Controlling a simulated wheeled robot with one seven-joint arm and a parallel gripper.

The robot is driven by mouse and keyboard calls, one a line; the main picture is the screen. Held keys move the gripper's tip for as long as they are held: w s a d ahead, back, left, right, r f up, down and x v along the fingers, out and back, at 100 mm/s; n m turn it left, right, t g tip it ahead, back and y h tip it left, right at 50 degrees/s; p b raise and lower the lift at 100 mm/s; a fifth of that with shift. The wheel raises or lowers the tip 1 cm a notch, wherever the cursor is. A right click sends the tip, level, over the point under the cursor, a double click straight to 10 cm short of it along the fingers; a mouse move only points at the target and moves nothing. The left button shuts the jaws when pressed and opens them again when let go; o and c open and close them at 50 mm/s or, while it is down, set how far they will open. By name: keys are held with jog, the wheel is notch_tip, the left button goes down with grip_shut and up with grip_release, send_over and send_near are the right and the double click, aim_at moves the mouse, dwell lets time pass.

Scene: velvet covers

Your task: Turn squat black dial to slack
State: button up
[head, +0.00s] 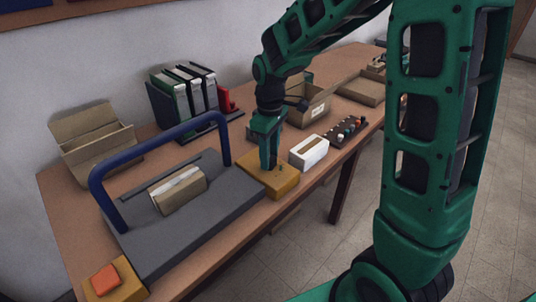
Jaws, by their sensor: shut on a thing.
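My gripper (268,167) points straight down over an ochre box (287,188) at the right end of a grey slab (225,210). Its fingers are shut at the top of the box, on what looks to be the squat black dial. The dial itself is hidden by the fingers, so its pointer and any markings cannot be read. A small dark spot shows on the box top beside the fingertips.
A blue hoop (97,190) arches over the grey slab, which bears a tan packet (180,198). An orange button (105,279) sits at the front left. A white box (309,151) and a strip of small knobs (346,132) stand right of the gripper. Binders (185,90) stand behind.

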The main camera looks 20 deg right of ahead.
jog(key=n, duration=0.4)
jog(key=shift+w+r, duration=0.1)
jog(key=shift+w, duration=0.15)
jog(key=shift+n, duration=1.9)
jog(key=shift+d, duration=0.1)
jog(key=o, duration=0.9)
jog(key=shift+o, duration=0.7)
jog(key=shift+s, duration=0.1)
notch_tip(320, 180, up, 11)
jog(key=shift+f, duration=0.2)
